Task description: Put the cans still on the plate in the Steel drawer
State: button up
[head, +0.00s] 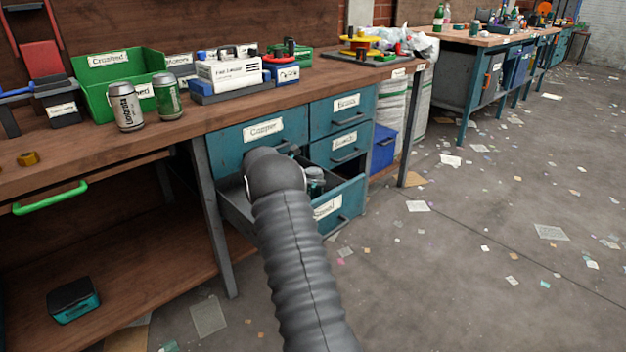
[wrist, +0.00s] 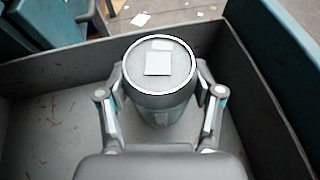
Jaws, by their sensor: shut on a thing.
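My gripper (wrist: 160,100) is shut on a can (wrist: 160,62), with one finger on each side of it. The can is upright with its round grey top facing my wrist camera, and small pale patches show on the top. It is inside an open grey-walled drawer (wrist: 50,72); I cannot tell whether it touches the floor. In the head view the held can (head: 315,178) shows beside my arm, above the open drawer (head: 348,200), whose label is partly hidden and unreadable. A silver can (head: 125,108) and a green can (head: 167,97) stand on the workbench at left.
Shut teal drawers (head: 342,114) surround the open one. A green bin (head: 110,72), a white labelled box (head: 228,73) and a tray with yellow parts (head: 362,54) stand on the bench (head: 60,145). Scraps litter the open floor at right.

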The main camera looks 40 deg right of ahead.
jog(key=shift+f, duration=0.15)
jog(key=shift+f, duration=0.35)
jog(key=shift+f, duration=0.15)
jog(key=o, duration=0.9)
